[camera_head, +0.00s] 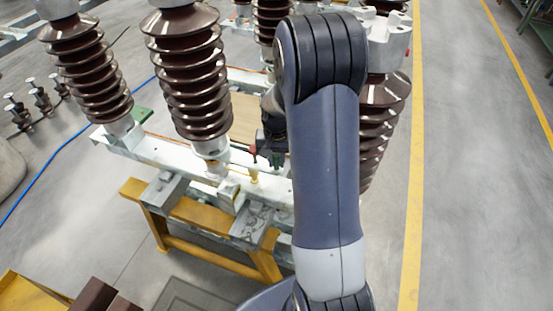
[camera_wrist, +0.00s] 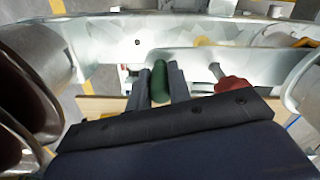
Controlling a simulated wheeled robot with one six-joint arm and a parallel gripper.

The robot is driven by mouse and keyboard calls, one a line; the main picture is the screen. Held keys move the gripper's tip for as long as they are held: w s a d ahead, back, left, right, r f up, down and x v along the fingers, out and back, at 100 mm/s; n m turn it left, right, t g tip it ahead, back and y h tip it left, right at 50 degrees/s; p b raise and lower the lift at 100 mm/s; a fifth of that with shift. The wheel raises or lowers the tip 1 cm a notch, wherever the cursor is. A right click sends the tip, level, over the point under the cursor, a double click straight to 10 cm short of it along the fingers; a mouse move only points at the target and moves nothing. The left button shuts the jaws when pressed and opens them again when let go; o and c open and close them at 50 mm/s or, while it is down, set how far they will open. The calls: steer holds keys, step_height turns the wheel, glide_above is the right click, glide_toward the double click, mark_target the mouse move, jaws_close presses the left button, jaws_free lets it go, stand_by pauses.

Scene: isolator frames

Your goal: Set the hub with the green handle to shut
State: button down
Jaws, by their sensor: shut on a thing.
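The green handle (camera_wrist: 159,82) stands between the two fingers of my gripper (camera_wrist: 160,70) in the wrist view, and the fingers are closed on it. Its hub is hidden or too unclear to make out, so I cannot tell its setting. In the head view my gripper (camera_head: 271,148) is down at the pale frame beam, largely hidden behind my own arm. A red handle (camera_wrist: 235,84) on a metal stem sits just right of my gripper in the wrist view.
Tall brown ribbed insulators (camera_head: 187,75) rise from the pale beam (camera_head: 160,150) close around my arm, with another (camera_head: 85,70) at the left. A yellow support frame (camera_head: 210,255) stands below.

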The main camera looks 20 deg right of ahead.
steer(key=shift+s+a, duration=0.1)
steer(key=shift+s+a+m, duration=0.3)
steer(key=shift+s+a, duration=0.15)
steer(key=shift+a, duration=0.05)
steer(key=s+a+m+b, duration=0.1)
steer(key=s+a+m, duration=0.1)
steer(key=a, duration=0.5)
steer(key=s+a+m+b, duration=0.1)
steer(key=s+a+m, duration=0.2)
steer(key=a+m, duration=0.2)
steer(key=shift+s+a+b, duration=0.15)
steer(key=shift+a+b, duration=0.2)
steer(key=shift+a, duration=1.15)
steer(key=c, duration=1.4)
jaws_free()
steer(key=shift+a, duration=0.1)
steer(key=shift+o, duration=0.5)
